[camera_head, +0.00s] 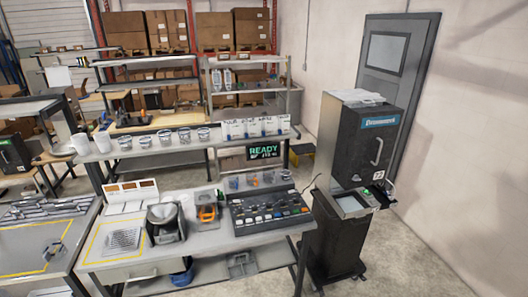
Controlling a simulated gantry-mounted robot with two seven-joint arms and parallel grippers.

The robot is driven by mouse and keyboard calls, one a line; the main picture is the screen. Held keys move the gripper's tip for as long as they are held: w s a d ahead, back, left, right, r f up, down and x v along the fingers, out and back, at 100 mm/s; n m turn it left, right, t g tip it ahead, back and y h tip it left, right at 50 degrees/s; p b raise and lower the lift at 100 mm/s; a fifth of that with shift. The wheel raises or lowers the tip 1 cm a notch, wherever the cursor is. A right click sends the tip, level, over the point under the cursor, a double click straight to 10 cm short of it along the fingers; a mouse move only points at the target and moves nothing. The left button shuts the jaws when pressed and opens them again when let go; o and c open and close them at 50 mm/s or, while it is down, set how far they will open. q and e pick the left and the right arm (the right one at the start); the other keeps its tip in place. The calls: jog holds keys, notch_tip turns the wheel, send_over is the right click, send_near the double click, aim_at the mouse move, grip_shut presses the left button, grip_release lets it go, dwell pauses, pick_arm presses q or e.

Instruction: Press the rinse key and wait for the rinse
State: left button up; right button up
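A dark key panel (268,212) with rows of small coloured keys lies on the right part of the grey bench. The key labels are too small to read, so I cannot tell which key is the rinse key. Behind it a small black screen (263,152) shows green text reading "READY" with a smaller line under it. Neither my left nor my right gripper is in view, and nothing of mine touches the panel.
The bench (218,241) also holds a grey-black device (165,222) and an orange item (207,213). A shelf (140,151) above carries several clear cups. A tall dark cabinet machine (345,150) stands right of the bench. Floor shows between them.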

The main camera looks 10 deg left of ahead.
pick_arm(q)
grip_shut()
dwell(1.5)
